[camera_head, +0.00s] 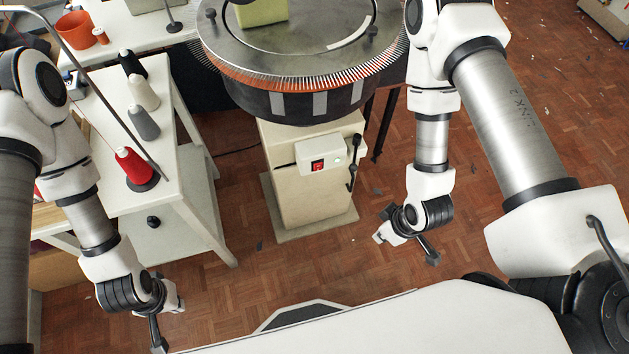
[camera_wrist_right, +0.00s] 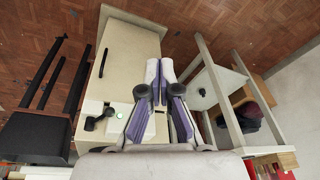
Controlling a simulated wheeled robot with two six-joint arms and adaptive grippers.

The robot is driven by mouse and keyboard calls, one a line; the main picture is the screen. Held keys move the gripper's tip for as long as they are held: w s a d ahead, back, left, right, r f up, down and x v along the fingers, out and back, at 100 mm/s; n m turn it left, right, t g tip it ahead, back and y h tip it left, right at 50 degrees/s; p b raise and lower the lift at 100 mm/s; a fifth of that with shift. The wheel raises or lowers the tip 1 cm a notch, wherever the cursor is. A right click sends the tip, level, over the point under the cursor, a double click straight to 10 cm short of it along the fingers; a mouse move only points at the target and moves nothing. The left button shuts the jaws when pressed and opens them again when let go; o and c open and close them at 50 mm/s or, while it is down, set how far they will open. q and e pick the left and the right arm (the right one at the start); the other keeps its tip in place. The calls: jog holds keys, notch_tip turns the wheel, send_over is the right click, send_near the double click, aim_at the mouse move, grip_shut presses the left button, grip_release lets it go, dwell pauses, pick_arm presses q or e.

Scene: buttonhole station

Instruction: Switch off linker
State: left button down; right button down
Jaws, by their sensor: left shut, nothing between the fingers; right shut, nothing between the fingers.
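The linker (camera_head: 300,60) is a round grey machine with a ring of needles, on a cream pedestal (camera_head: 300,190). A white switch box (camera_head: 331,143) on the pedestal's front carries a red rocker switch (camera_head: 318,166) and a lit green lamp (camera_head: 338,160). My right gripper (camera_head: 384,232) is shut and empty, to the right of and below the box, apart from it. In the right wrist view its fingers (camera_wrist_right: 160,66) cover part of the box; the green lamp (camera_wrist_right: 120,115) shows, the red switch does not. My left gripper (camera_head: 174,302) is shut and empty at the lower left.
A white table (camera_head: 190,190) with several thread cones, one red (camera_head: 133,165), stands left of the linker. A black lever (camera_head: 353,165) sits beside the switch box. An orange pot (camera_head: 75,30) is at the back left.

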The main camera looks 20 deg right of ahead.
jog(key=w+a+f+n+t+y+b, duration=0.4)
jog(key=w+f+n+t+y+b, duration=0.3)
jog(key=w+n+b, duration=0.6)
jog(key=d+n+t+y+b, duration=0.1)
jog(key=n+b, duration=0.2)
jog(key=b, duration=0.2)
jog(key=d+f+n+t+y+b, duration=0.1)
jog(key=d+n+y+b, duration=0.1)
jog(key=b, duration=0.3)
jog(key=d+f+n+t+y+b, duration=0.1)
jog(key=d+n+t+y+b, duration=0.1)
jog(key=n+b, duration=0.2)
jog(key=shift+s+n+b, duration=0.1)
jog(key=shift+n+b, duration=0.3)
jog(key=shift+b, duration=0.15)
